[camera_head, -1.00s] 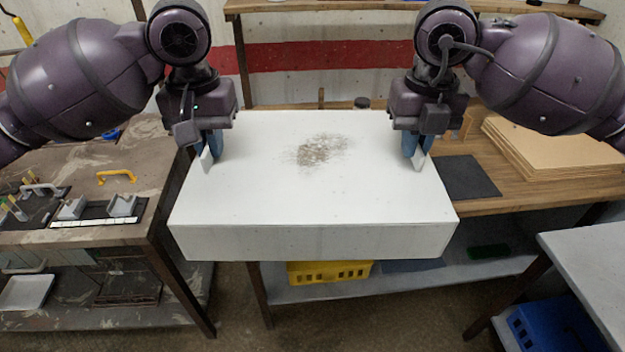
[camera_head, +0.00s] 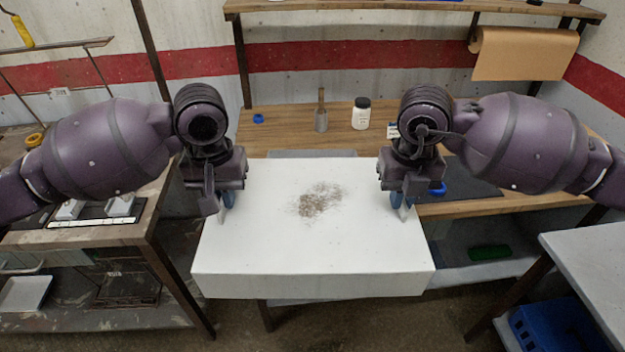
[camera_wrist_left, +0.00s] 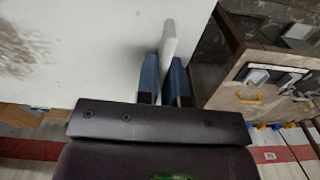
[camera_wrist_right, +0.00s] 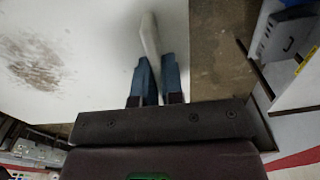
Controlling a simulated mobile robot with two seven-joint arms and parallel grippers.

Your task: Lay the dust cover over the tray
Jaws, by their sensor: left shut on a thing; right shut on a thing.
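The dust cover (camera_head: 270,250) is a white, box-like lid with a brown-grey dusty patch on top. It hangs level between my grippers, in front of the back bench. My left gripper (camera_head: 227,203) is shut on the upright tab (camera_wrist_left: 169,40) at its left side. My right gripper (camera_head: 399,203) is shut on the matching tab (camera_wrist_right: 150,35) at its right side. A grey edge (camera_head: 312,153) shows on the bench just behind the cover; it may be the tray, but the cover hides most of it.
On the back bench (camera_head: 280,140) stand a brush (camera_head: 321,112) and a white jar (camera_head: 361,114). A dark mat (camera_head: 470,190) lies right of the cover. A left bench (camera_head: 130,238) holds small fixtures. A grey table (camera_head: 590,265) stands at the front right.

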